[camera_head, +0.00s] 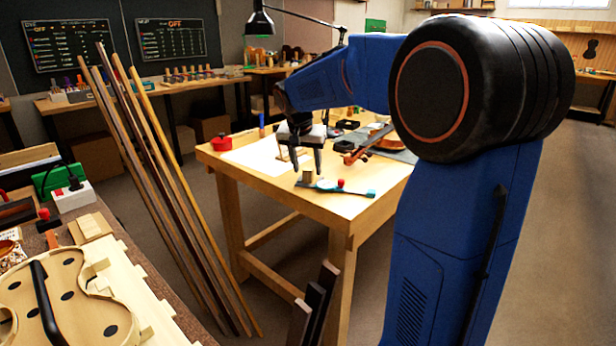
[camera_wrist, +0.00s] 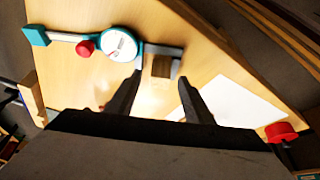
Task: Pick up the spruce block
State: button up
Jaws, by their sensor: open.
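A small wooden block (camera_head: 307,175), which looks like the spruce block, stands on the workbench beside the head of a gauge (camera_head: 345,189) with a teal handle and red knob. In the wrist view the block (camera_wrist: 162,66) shows its brownish face just beyond my fingertips, against the grey arm of the gauge (camera_wrist: 119,44). Whether block and gauge touch is unclear. My gripper (camera_head: 307,168) is open and empty, pointing down close to the block. In the wrist view my gripper (camera_wrist: 159,78) has its fingers apart, with the block lying between their lines.
A white sheet (camera_wrist: 235,100) lies on the bench (camera_head: 335,208). A red round item (camera_head: 221,142) sits at its left edge. A reddish-brown wooden piece (camera_head: 368,145) and small dark trays lie behind the gripper. Long wood strips (camera_head: 165,190) lean left of the bench.

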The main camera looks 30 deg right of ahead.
jog(key=shift+w+d+f, duration=0.15)
jog(key=shift+d+f, duration=0.05)
jog(key=shift+f, duration=0.35)
grip_shut()
jog(key=shift+r, duration=0.15)
notch_tip(320, 180, up, 28)
